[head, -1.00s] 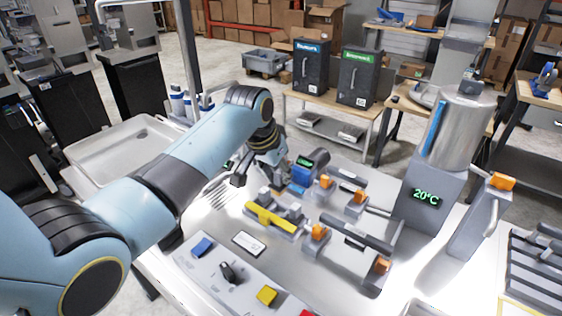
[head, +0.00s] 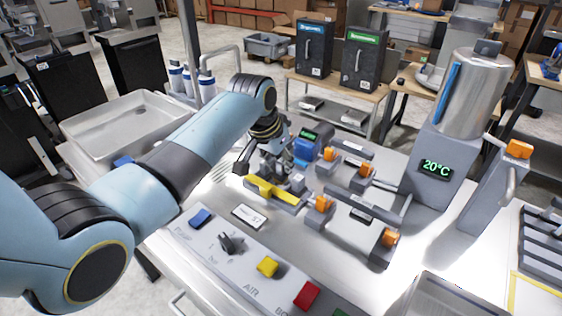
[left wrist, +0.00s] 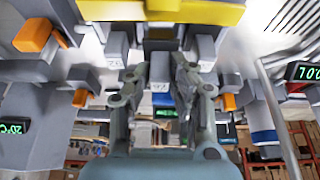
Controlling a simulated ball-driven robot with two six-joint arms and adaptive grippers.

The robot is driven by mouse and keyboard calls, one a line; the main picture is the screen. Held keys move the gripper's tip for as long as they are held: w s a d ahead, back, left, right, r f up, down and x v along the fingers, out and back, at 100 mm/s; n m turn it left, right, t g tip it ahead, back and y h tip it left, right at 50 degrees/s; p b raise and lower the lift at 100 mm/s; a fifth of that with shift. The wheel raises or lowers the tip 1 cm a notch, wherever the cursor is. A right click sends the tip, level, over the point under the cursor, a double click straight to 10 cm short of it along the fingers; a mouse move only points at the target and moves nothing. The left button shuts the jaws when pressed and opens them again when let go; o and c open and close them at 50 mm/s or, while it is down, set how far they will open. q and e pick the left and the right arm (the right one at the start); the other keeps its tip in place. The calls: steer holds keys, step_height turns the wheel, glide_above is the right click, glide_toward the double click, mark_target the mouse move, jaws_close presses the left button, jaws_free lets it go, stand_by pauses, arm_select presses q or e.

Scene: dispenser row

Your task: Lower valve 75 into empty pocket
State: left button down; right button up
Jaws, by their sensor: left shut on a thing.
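My left gripper (head: 280,157) is at the back of the dispenser row, just behind the yellow bar (head: 274,191). In the left wrist view its two fingers (left wrist: 161,85) are shut on a grey valve block (left wrist: 160,72) with a small white label. The label is upside down and too blurred to read surely. Grey blocks stand to either side of it, a left one (left wrist: 115,48) and a right one (left wrist: 206,50), each labelled. The yellow bar also shows at the top of the left wrist view (left wrist: 160,11). The pocket under the held valve is hidden. My right gripper is not in view.
Orange-knobbed fittings (head: 321,204) and grey cylinders stand just right of the row. A steel tank (head: 468,95) over a 20°C display (head: 437,168) stands further right. A panel with coloured buttons (head: 268,266) lies in front. A sink (head: 125,125) is at left.

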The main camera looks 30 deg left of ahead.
arm_select(q)
steer(key=shift+s+p, duration=0.1)
steer(key=shift+p, duration=0.35)
steer(key=shift+f, duration=0.1)
stand_by(0.5)
steer(key=shift+f+b, duration=0.65)
steer(key=shift+f, duration=0.35)
steer(key=c, duration=1.1)
jaws_free()
steer(key=shift+f, duration=0.1)
steer(key=v, duration=1.2)
